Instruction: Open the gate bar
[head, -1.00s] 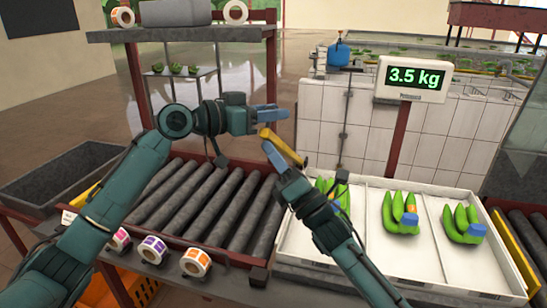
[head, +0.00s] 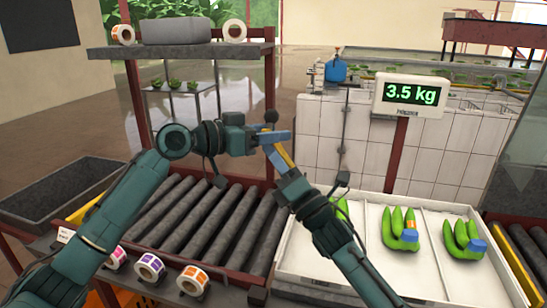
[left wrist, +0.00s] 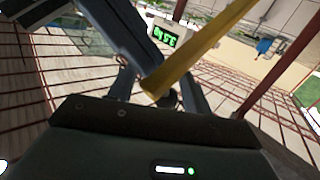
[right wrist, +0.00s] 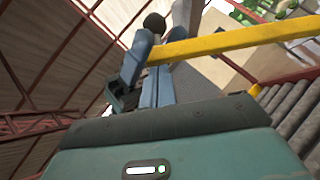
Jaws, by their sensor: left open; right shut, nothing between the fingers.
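The yellow gate bar (head: 285,159) shows only in part in the head view, hidden by my two grippers above the right end of the rollers. It crosses the left wrist view (left wrist: 196,52) and the right wrist view (right wrist: 225,43) at a slant. My left gripper (head: 278,137) is open at the bar's upper part. My right gripper (head: 272,155) is shut with nothing held, close beside the bar and just below the left gripper. I cannot tell whether either touches it.
The roller conveyor (head: 190,210) lies below, with label rolls (head: 149,267) along its front. A white tray (head: 374,285) with green banana bunches (head: 402,232) is at the right, behind it a scale display (head: 410,95). A shelf (head: 180,50) and its red post stand behind the left gripper.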

